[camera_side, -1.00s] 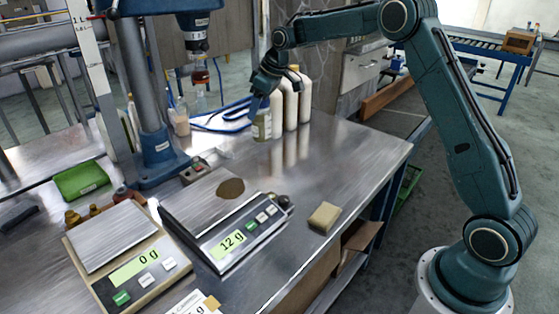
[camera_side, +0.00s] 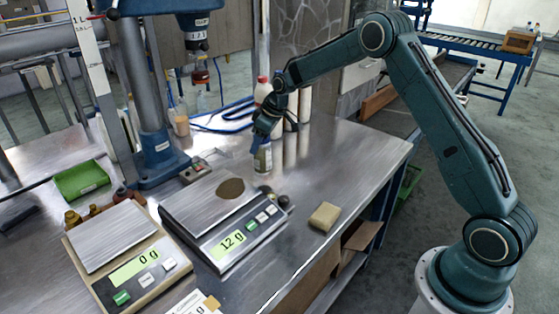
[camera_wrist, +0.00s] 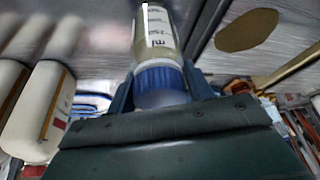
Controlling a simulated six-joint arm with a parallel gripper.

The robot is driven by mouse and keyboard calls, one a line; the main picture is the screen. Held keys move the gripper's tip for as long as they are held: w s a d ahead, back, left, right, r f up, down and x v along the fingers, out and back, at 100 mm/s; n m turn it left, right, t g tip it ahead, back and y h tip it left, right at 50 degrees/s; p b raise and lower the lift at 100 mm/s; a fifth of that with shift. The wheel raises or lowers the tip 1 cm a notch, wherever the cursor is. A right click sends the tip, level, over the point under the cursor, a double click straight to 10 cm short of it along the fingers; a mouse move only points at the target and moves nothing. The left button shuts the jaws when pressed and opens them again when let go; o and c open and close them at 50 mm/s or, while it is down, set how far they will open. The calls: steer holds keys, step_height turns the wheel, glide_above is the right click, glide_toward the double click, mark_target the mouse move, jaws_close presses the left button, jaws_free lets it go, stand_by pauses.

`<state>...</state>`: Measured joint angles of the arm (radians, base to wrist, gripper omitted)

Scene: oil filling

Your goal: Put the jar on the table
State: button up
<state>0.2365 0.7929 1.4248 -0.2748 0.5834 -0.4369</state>
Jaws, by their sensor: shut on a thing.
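The jar (camera_side: 263,158) is a clear container with a pale label and a blue cap. It is upright just behind the scale that reads 12 g. My gripper (camera_side: 266,134) is shut on the jar near its cap, from above. In the wrist view the jar (camera_wrist: 157,45) shows between the two fingers, its blue cap nearest the camera. I cannot tell whether its base touches the metal table (camera_side: 340,155).
White bottles (camera_side: 303,105) stand behind my gripper. The 12 g scale (camera_side: 235,237) is in front of the jar, with a brown disc (camera_side: 230,188) on its plate. A tan block (camera_side: 324,216) lies to the right.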

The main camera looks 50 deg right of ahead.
mark_target(260, 151)
steer(key=shift+f, duration=1.85)
steer(key=shift+f, duration=0.1)
steer(key=o, duration=1.4)
steer(key=shift+c, duration=0.2)
steer(key=v, duration=1.2)
steer(key=shift+a+r, duration=0.1)
steer(key=shift+r, duration=0.1)
